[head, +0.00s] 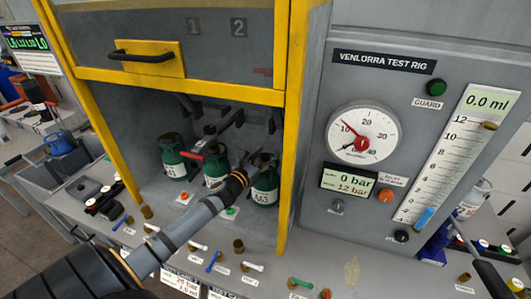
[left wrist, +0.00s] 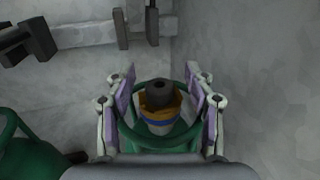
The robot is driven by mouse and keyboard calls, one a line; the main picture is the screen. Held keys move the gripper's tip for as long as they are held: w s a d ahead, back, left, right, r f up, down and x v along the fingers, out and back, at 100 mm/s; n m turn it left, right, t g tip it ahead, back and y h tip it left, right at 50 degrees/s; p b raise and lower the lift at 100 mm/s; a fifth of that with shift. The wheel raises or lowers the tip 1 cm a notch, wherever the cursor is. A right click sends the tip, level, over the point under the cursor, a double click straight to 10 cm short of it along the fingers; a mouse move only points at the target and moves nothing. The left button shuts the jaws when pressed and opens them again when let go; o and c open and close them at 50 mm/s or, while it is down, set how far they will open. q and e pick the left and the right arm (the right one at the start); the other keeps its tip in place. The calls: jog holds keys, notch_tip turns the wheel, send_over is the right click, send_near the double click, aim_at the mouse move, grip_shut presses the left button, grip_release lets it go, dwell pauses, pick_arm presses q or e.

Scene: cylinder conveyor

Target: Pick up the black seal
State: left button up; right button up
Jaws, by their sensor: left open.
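I cannot single out a black seal with certainty. Small black pieces (head: 92,204) lie in trays on the left side of the bench, too small to identify. My left gripper (head: 250,160) reaches into the yellow-framed bay, at the rightmost green cylinder (head: 264,190), labelled A63. In the left wrist view my left gripper (left wrist: 160,82) is open. Its fingers stand either side of that cylinder's top, which has a dark round end (left wrist: 159,96) and an orange collar with a blue band (left wrist: 160,118). I cannot tell whether they touch. My right gripper is not in view.
Other green cylinders (head: 175,160) stand to the left in the bay, under a raised grey door (head: 208,49). Brass fittings and coloured tools (head: 213,262) line the bench front. The test rig panel (head: 383,62) stands right of the yellow post (head: 292,130).

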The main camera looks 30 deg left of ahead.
aim_at(265, 155)
pick_arm(q)
jog(key=c, duration=0.9)
jog(key=shift+o, duration=0.2)
notch_tip(265, 155, up, 3)
jog(key=shift+f+p, duration=0.1)
jog(key=shift+p, duration=0.75)
notch_tip(265, 155, up, 7)
jog(key=shift+r, duration=0.1)
